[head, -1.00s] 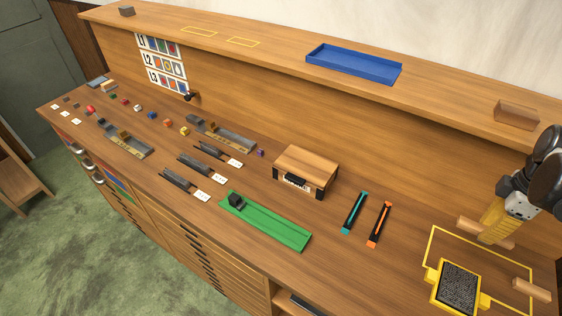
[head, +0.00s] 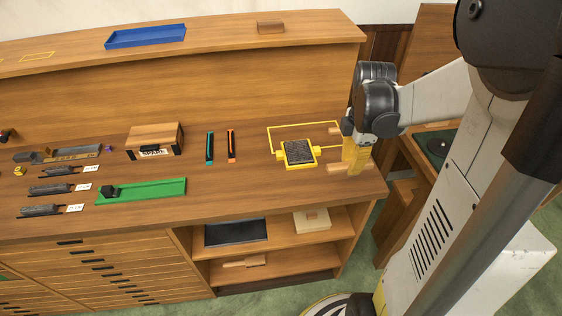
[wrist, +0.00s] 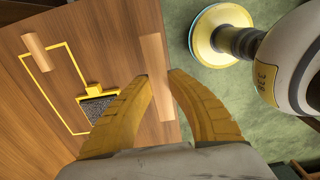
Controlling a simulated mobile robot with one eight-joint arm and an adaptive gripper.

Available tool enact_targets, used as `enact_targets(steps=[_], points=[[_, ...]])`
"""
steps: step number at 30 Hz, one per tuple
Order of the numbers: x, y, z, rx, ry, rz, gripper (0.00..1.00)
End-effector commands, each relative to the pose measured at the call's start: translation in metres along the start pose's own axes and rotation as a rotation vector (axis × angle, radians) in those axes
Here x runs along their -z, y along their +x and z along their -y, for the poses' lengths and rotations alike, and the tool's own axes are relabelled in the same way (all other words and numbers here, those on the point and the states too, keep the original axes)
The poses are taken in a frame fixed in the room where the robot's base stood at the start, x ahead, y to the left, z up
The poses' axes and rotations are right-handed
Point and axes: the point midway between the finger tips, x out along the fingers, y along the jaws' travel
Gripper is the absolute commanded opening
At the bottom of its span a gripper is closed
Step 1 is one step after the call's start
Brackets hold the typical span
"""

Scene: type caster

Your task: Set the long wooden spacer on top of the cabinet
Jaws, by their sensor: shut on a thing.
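My gripper (wrist: 160,75) is shut on a long, light wooden spacer (wrist: 153,48), which lies between the yellow fingertips in the wrist view. In the head view my gripper (head: 352,165) is low at the right end of the workbench, and the spacer (head: 338,169) shows partly behind the fingers. I cannot tell whether the spacer still touches the bench. The small wooden-topped cabinet (head: 155,135), with a label reading SPARE, stands farther left on the bench. Its top is bare.
A second wooden piece (wrist: 37,52) lies near the yellow outline, beside a yellow-framed dark pad (head: 299,152). Teal and orange strips (head: 231,146) and a green tray (head: 145,191) lie toward the cabinet. A raised shelf behind holds a blue tray (head: 146,37) and a brown block (head: 270,27).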

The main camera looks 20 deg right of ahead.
Motion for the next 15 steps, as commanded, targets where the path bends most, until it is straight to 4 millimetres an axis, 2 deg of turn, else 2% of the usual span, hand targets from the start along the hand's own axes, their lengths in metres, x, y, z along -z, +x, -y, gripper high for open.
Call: enact_targets(steps=[9,15], points=[[0.060,0.048,-0.041,0.000,-0.007,0.000,0.00],[0.087,0.065,-0.060,0.000,-0.003,0.000,0.00]])
